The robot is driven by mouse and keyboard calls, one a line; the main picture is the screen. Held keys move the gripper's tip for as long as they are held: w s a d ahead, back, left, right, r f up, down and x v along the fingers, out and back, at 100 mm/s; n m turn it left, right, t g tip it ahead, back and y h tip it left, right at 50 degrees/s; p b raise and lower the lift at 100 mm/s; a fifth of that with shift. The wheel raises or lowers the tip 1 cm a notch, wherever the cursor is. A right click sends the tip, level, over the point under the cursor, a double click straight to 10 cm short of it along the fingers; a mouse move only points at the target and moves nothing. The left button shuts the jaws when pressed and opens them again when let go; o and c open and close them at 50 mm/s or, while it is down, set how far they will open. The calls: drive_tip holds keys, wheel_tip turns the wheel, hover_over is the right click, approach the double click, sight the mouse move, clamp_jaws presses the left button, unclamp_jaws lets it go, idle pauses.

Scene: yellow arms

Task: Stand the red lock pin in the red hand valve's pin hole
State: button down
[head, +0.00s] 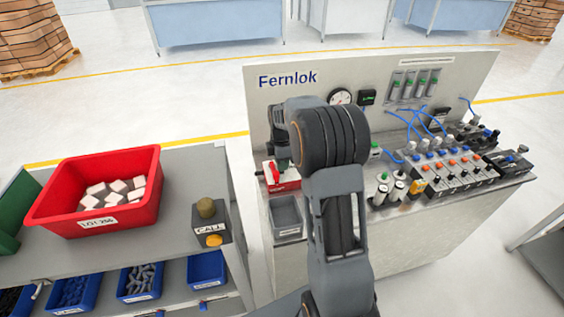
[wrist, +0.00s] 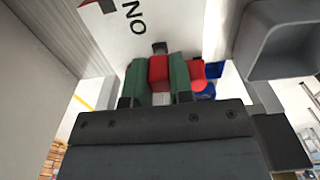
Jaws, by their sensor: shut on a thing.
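My gripper (wrist: 160,68) has green fingers shut on the red lock pin (wrist: 158,72). A dark end of the pin shows just beyond the fingertips in the wrist view. In the head view, my gripper (head: 282,160) is low over the left end of the Fernlok bench, partly hidden by my arm. The red hand valve (head: 274,172) shows there as a red part beside the gripper, on a red and white base. The wrist view shows a white face with "NO" or "ON" lettering ahead of the fingers. I cannot see the pin hole, or tell whether the pin touches it.
A grey tray (head: 287,216) sits in front of the valve; it also shows in the wrist view (wrist: 290,68), right of the fingers. The upright Fernlok panel (head: 375,90) stands behind. Fittings crowd the right. A call box (head: 211,222) and red bin (head: 95,190) stand left.

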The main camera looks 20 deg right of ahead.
drive_tip(key=shift+f+b, duration=0.45)
drive_tip(key=shift+f, duration=0.25)
idle(0.4)
drive_tip(key=c, duration=1)
unclamp_jaws()
drive_tip(key=shift+s, duration=0.1)
drive_tip(key=shift+c, duration=0.2)
drive_tip(key=shift+o, duration=0.4)
drive_tip(key=shift+a+f, duration=0.1)
drive_tip(key=shift+f, duration=0.05)
drive_tip(key=shift+o, duration=0.2)
wheel_tip(320, 180, up, 10)
drive_tip(key=p, duration=0.7)
drive_tip(key=shift+f, duration=0.25)
